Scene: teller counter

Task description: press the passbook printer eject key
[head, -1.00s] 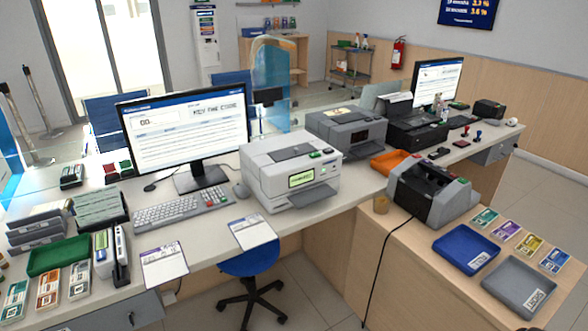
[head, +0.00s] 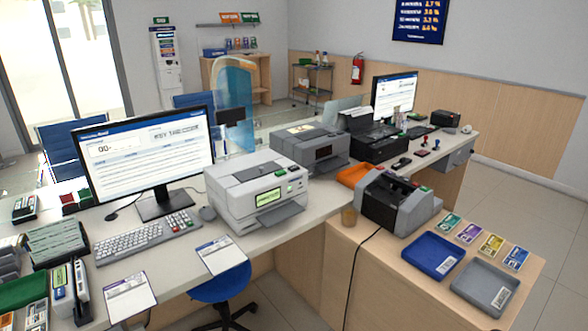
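A white and grey desktop machine (head: 240,205), which looks like the passbook printer, stands on the counter right of the monitor. Its front has a lit green display (head: 268,197) and a slot with a dark grey tray (head: 280,217) below it. A small green key (head: 293,168) sits on its top right edge, with small keys (head: 294,187) on the front panel below it. The key labels are too small to read. Neither of my grippers is in view.
A grey printer (head: 325,150) and an orange tray (head: 352,176) are behind and right. A banknote counter (head: 395,205) stands on the side desk. A blue chair (head: 222,285) is below the counter.

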